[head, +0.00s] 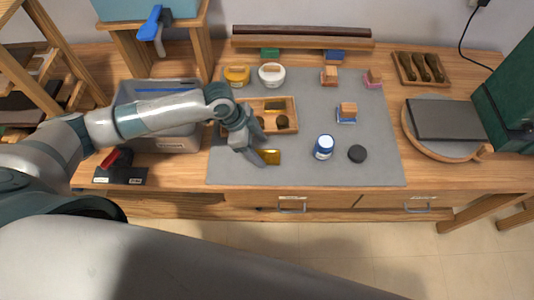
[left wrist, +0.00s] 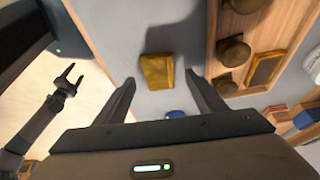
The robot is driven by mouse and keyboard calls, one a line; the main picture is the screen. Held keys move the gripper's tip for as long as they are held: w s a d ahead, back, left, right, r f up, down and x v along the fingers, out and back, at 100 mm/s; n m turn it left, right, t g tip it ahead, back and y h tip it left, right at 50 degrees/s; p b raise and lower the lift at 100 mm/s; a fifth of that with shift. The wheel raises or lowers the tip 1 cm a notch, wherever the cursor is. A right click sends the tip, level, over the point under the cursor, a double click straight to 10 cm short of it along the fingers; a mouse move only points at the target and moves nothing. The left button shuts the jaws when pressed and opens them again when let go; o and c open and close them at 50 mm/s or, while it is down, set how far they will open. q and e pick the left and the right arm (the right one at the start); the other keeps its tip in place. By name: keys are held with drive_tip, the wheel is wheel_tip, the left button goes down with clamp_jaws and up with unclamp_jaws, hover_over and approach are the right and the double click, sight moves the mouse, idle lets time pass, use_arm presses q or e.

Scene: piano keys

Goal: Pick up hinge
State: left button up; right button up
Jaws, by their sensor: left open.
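The hinge, a small gold-brass plate (head: 270,157), lies flat on the grey mat, just in front of a wooden tray. My left gripper (head: 260,147) hangs over the mat beside it, pointing down. In the left wrist view the hinge (left wrist: 157,71) lies beyond and between the two spread fingers of the left gripper (left wrist: 163,95), which is open and empty. The fingers look apart from the hinge. My right gripper (left wrist: 70,78) shows small at the left of the left wrist view, over the floor, with its prongs apart. It is not visible in the head view.
The wooden tray (head: 291,116) with dark round knobs and a brass-coloured plate stands close behind the hinge. A blue-and-white jar (head: 324,147) and a black disc (head: 357,153) are to the right. A grey bin (head: 180,144) is at the left.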

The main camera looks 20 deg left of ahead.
use_arm(q)
drive_tip(key=shift+p+x, duration=0.35)
drive_tip(key=shift+x, duration=1.05)
drive_tip(key=shift+s+d, duration=0.1)
drive_tip(key=shift+r, duration=0.1)
drive_tip(key=c, duration=1.3)
drive_tip(key=shift+r, duration=0.1)
drive_tip(key=shift+r+b, duration=0.45)
drive_tip(key=shift+r, duration=0.1)
wheel_tip(320, 180, up, 2)
drive_tip(key=shift+r+b, duration=0.1)
drive_tip(key=shift+b, duration=0.55)
drive_tip(key=s+d+r+b, duration=0.1)
drive_tip(key=s+d+r, duration=0.1)
drive_tip(key=s, duration=0.1)
drive_tip(key=s+d+r+b, duration=0.1)
drive_tip(key=s+d+r, duration=0.1)
drive_tip(key=d+r, duration=0.1)
drive_tip(key=s+d+r+b, duration=0.1)
drive_tip(key=s+d+r, duration=0.1)
drive_tip(key=s, duration=0.1)
drive_tip(key=shift+s+d+r, duration=0.25)
drive_tip(key=shift+s+d, duration=0.1)
